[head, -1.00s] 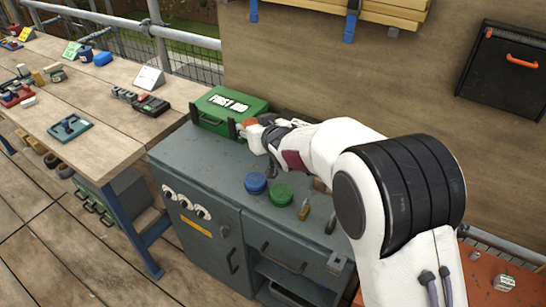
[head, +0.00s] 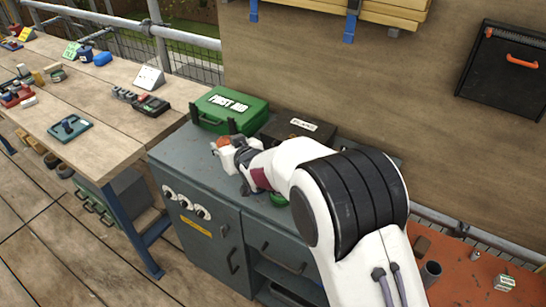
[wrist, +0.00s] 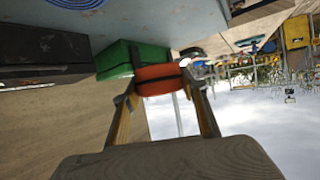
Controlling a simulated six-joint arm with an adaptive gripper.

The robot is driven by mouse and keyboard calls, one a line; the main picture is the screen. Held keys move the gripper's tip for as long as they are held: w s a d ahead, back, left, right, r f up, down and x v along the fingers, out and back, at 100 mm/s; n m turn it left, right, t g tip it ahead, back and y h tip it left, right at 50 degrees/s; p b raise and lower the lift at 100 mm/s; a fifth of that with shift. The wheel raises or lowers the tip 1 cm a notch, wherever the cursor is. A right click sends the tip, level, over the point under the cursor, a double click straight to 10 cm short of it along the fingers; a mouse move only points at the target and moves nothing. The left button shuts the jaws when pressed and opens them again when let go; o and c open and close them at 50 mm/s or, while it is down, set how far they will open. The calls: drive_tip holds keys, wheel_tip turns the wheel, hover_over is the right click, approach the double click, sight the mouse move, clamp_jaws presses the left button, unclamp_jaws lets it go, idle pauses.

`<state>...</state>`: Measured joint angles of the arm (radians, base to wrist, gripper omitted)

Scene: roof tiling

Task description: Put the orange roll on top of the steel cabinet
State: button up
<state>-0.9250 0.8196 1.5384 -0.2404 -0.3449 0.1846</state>
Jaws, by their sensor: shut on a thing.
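The orange roll (wrist: 158,80) is between the fingertips of my gripper (wrist: 157,88) in the wrist view. My gripper is shut on it. In the head view the orange roll (head: 222,142) shows as a small orange patch at the gripper (head: 226,147). It is over the left part of the steel cabinet (head: 172,152), in front of the green first aid box. The cabinet is grey-blue with a flat top. How high the roll is above that top I cannot tell.
The green FIRST AID box (head: 232,108) and a dark labelled case (head: 290,133) stand at the cabinet's back. A green roll (head: 279,200) is mostly hidden by my arm. The cabinet's front left top is clear. A wooden workbench (head: 95,95) stands to the left.

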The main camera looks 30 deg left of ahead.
drive_tip(key=shift+f, duration=3.1)
drive_tip(key=shift+f, duration=1.9)
drive_tip(key=shift+f, duration=0.1)
drive_tip(key=o, duration=1.2)
drive_tip(key=shift+c, duration=0.2)
